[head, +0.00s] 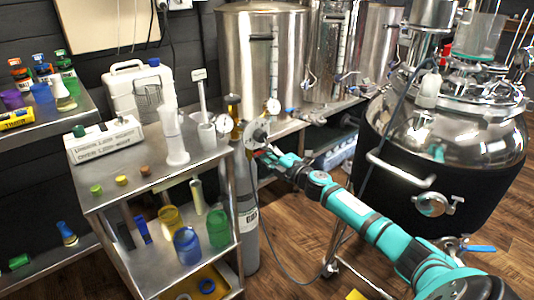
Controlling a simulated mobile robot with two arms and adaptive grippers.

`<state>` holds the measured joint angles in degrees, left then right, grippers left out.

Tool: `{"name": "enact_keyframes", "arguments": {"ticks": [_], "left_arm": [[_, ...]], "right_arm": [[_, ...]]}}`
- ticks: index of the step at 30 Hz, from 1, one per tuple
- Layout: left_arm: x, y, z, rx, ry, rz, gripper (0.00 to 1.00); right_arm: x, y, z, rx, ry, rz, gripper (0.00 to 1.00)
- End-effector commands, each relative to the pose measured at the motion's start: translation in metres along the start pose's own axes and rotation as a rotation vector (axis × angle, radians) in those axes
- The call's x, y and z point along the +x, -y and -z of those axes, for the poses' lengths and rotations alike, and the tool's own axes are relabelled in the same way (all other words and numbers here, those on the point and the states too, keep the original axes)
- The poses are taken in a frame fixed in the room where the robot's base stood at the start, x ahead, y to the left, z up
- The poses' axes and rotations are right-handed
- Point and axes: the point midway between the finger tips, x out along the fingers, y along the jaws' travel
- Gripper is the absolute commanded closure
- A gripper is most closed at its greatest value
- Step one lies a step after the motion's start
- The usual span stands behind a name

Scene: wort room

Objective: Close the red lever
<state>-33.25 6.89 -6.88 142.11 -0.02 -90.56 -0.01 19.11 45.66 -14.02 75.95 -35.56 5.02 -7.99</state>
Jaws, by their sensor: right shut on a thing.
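My right gripper (268,154) reaches in from the right on a teal arm to the top of a grey gas cylinder (246,215). It is shut at the cylinder's valve, just below a round grey fitting (257,133). A small red piece, which looks like the red lever (258,153), shows at the fingertips. The fingers cover most of it, so its angle cannot be told. Two round gauges (273,107) sit near the valve. My left gripper is not in view.
A steel cart (150,190) with jars and bottles stands close on the left of the cylinder. Steel kettles (262,60) stand on a bench behind. A large shiny tank (440,150) stands on the right. Wooden floor (300,232) is open below my arm, with a thin hose across it.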

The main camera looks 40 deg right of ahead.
Motion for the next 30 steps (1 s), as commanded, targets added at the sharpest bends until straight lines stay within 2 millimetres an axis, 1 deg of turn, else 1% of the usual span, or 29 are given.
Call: {"name": "enact_keyframes", "arguments": {"ticks": [5, 6, 11, 18, 22, 26, 30], "left_arm": [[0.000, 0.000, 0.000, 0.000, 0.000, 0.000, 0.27], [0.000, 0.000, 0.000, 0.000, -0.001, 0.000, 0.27], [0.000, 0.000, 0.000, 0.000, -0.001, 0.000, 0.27], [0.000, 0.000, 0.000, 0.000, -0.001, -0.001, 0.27], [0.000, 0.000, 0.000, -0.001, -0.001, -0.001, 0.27], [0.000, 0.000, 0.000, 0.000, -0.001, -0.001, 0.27], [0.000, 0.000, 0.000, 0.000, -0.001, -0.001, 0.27]], "right_arm": [[0.000, 0.001, 0.002, -0.005, -0.004, 0.001, 1.00], [0.000, 0.001, 0.002, -0.005, -0.004, 0.001, 0.83], [0.000, 0.000, 0.001, -0.003, -0.003, 0.001, 0.62], [0.000, 0.000, 0.000, -0.001, -0.001, 0.000, 0.62], [-0.006, 0.001, 0.000, -0.001, -0.001, 0.001, 0.62], [-0.024, 0.002, 0.000, -0.002, -0.002, 0.003, 0.62], [-0.051, 0.003, 0.001, -0.001, -0.002, 0.005, 0.62]]}}
